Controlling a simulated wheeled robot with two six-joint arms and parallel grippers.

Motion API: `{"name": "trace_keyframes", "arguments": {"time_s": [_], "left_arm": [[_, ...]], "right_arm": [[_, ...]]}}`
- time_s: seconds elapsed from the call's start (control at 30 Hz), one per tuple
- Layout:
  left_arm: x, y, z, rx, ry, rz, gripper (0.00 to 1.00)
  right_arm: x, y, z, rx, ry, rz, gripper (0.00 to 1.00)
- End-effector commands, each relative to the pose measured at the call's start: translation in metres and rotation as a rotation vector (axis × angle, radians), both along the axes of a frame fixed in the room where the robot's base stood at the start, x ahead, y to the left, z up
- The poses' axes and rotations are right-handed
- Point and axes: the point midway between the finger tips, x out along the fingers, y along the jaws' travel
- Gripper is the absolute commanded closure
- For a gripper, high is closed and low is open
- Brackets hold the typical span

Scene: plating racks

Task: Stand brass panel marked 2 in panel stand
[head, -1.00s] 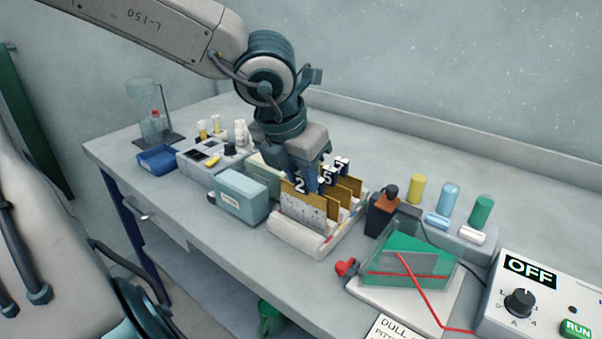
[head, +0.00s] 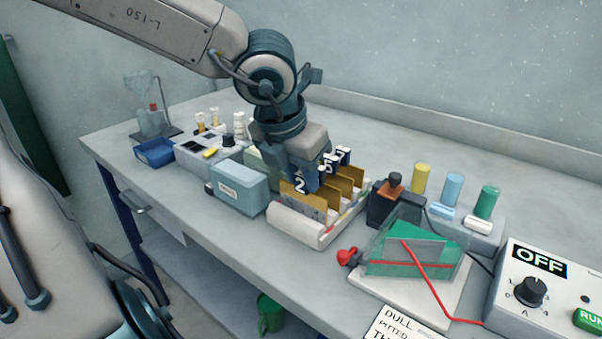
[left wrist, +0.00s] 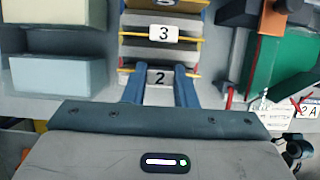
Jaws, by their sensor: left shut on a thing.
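The brass panel marked 2 (head: 296,198) stands upright in the near slot of the pale panel stand (head: 290,226); its lower part is hidden behind the stand's front wall. My left gripper (head: 309,180) is above the stand, shut on the panel's top edge by its white 2 tag. In the left wrist view the fingers (left wrist: 160,78) flank the tag of panel 2 (left wrist: 157,92). Whether the panel rests on the slot's bottom cannot be seen. My right gripper is not in view.
More brass panels stand behind, one marked 3 (left wrist: 163,33). A light blue box (head: 240,188) is close left of the stand. A brown-topped dark block (head: 387,205) and a green tank (head: 415,250) with a red lead are on the right.

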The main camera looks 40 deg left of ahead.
Motion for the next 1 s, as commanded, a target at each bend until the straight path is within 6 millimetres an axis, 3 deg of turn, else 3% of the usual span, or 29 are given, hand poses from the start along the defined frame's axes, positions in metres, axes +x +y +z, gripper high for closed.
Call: {"name": "trace_keyframes", "arguments": {"time_s": [0.43, 0.47, 0.57, 0.87, 1.0], "left_arm": [[0.000, 0.000, -0.001, 0.000, 0.000, 0.000, 0.99], [0.000, 0.000, -0.001, 0.000, 0.000, 0.000, 0.71], [0.000, 0.000, -0.001, 0.000, 0.000, 0.000, 0.51], [0.000, 0.000, -0.001, 0.000, 0.000, 0.000, 0.49], [-0.003, 0.000, 0.010, 0.001, -0.002, 0.003, 0.49]], "right_arm": [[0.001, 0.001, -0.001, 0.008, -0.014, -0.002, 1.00], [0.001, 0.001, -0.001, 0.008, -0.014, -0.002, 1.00], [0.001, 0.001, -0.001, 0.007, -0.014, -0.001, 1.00], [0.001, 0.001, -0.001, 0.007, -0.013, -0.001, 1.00], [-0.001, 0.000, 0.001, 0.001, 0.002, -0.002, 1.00]]}}
